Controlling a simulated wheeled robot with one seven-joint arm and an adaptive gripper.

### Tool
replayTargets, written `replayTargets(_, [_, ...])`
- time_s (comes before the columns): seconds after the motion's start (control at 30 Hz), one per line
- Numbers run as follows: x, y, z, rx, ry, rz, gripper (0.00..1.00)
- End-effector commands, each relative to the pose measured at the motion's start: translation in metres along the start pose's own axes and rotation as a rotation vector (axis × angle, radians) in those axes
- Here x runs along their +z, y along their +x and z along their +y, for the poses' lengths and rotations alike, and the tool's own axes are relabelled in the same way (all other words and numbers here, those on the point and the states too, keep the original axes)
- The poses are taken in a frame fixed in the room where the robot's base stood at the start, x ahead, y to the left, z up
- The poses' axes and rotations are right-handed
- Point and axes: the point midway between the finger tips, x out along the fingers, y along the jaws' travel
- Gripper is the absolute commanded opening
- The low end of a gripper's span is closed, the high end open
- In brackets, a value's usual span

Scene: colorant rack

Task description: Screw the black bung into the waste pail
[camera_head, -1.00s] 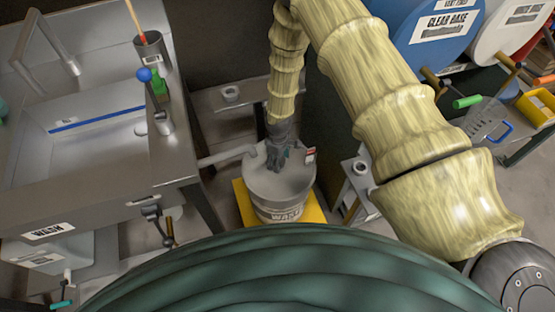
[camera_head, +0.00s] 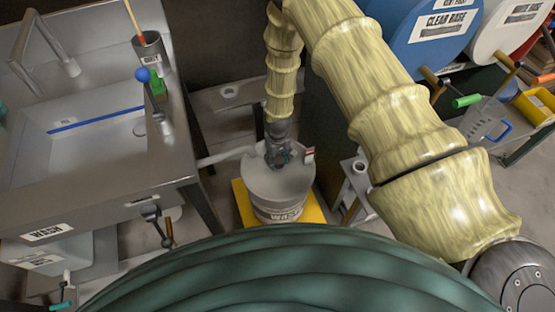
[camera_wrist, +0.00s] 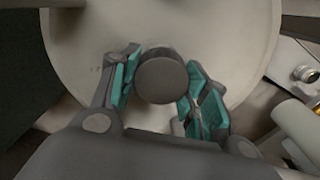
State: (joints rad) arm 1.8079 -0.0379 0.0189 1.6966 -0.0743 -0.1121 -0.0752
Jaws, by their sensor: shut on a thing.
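The white waste pail (camera_head: 270,187) stands upright on a yellow platform, its label facing front. My gripper (camera_head: 278,162) points down over the pail's lid. In the wrist view, the round dark bung (camera_wrist: 161,80) sits between the teal-padded fingers of my gripper (camera_wrist: 160,88), which is shut on it. The pale lid of the pail (camera_wrist: 85,40) spreads behind the bung. The bung's underside and the opening in the lid are hidden, so I cannot tell how deep the bung sits.
A yellow platform (camera_head: 316,212) lies under the pail. A pale pipe (camera_head: 224,156) runs from the steel sink (camera_head: 105,185) on the left to the pail's left side. A small grey stand (camera_head: 360,190) is close on the right. Blue (camera_head: 430,30) and white drums stand at the upper right.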

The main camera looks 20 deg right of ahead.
Motion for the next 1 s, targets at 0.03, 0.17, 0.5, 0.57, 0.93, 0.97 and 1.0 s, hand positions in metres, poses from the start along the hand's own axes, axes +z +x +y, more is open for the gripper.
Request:
replayTargets(0.03, [-0.0008,-0.0001,0.0010,0.002,0.073,0.002,0.20])
replayTargets(0.17, [-0.0012,0.0000,0.0018,0.002,0.276,0.003,0.20])
replayTargets(0.5, [-0.0029,-0.0003,0.0037,0.001,0.593,0.007,0.20])
replayTargets(0.57, [-0.0031,-0.0004,0.0039,0.001,0.594,0.007,0.20])
replayTargets(0.93, [-0.0019,-0.0001,0.0031,0.001,0.589,0.004,0.63])
replayTargets(0.97, [-0.0017,0.0000,0.0030,0.001,0.589,0.004,0.63])
replayTargets(1.0, [-0.0016,0.0000,0.0028,0.000,0.589,0.004,0.63])
